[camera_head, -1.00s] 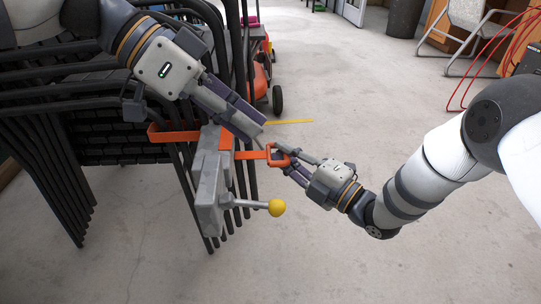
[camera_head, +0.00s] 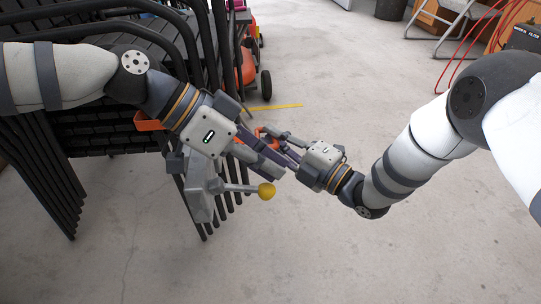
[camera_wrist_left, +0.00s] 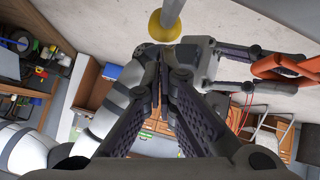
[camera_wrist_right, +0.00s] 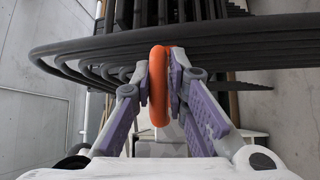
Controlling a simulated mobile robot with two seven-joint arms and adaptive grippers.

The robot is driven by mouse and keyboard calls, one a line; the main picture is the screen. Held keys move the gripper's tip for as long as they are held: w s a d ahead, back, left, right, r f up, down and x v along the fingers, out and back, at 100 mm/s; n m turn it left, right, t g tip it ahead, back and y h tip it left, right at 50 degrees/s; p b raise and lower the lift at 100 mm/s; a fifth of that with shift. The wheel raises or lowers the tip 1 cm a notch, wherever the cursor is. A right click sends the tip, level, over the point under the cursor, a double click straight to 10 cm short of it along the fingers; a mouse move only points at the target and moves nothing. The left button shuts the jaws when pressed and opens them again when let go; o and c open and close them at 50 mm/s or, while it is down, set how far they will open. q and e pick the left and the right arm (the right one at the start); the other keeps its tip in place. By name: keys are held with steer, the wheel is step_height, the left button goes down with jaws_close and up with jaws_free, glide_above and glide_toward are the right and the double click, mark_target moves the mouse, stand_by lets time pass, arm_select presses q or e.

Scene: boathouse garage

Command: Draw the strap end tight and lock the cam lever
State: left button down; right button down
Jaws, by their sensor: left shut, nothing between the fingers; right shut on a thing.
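The orange strap (camera_head: 148,122) runs around the stack of black chairs; my left arm hides much of it. The grey cam buckle (camera_head: 200,202) sits against the chair legs. Its lever (camera_head: 238,188) points right, ending in a yellow knob (camera_head: 266,191). My right gripper (camera_wrist_right: 158,80) is shut on the strap's orange end loop (camera_wrist_right: 158,108), which also shows in the left wrist view (camera_wrist_left: 285,68). My left gripper (camera_head: 280,170) is shut and empty, just above the knob in the head view. In the left wrist view the knob (camera_wrist_left: 163,27) lies just beyond its fingertips (camera_wrist_left: 163,56).
The black stacked chairs (camera_head: 105,140) fill the left side. An orange mower (camera_head: 248,68) stands behind them. A yellow strip (camera_head: 276,107) lies on the floor. The concrete floor (camera_head: 300,250) in front is clear. My two grippers are very close together.

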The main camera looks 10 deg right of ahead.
steer(key=shift+w+r, duration=0.15)
steer(key=shift+r, duration=0.3)
arm_select(q)
steer(key=shift+s+a+f, duration=0.1)
steer(key=shift+s+f, duration=0.05)
steer(key=shift+f, duration=0.8)
steer(key=shift+s+f, duration=0.1)
arm_select(e)
steer(key=shift+a, duration=0.1)
steer(key=c, duration=1.5)
jaws_free()
arm_select(q)
steer(key=w+a+r, duration=0.1)
steer(key=a+r, duration=0.1)
steer(key=r, duration=0.3)
steer(key=w+a+r, duration=0.1)
steer(key=a+r, duration=0.1)
steer(key=r, duration=0.4)
steer(key=shift+w+a+r, duration=0.15)
steer(key=shift+w+r, duration=0.05)
steer(key=shift+w, duration=0.05)
arm_select(e)
steer(key=shift+f, duration=0.15)
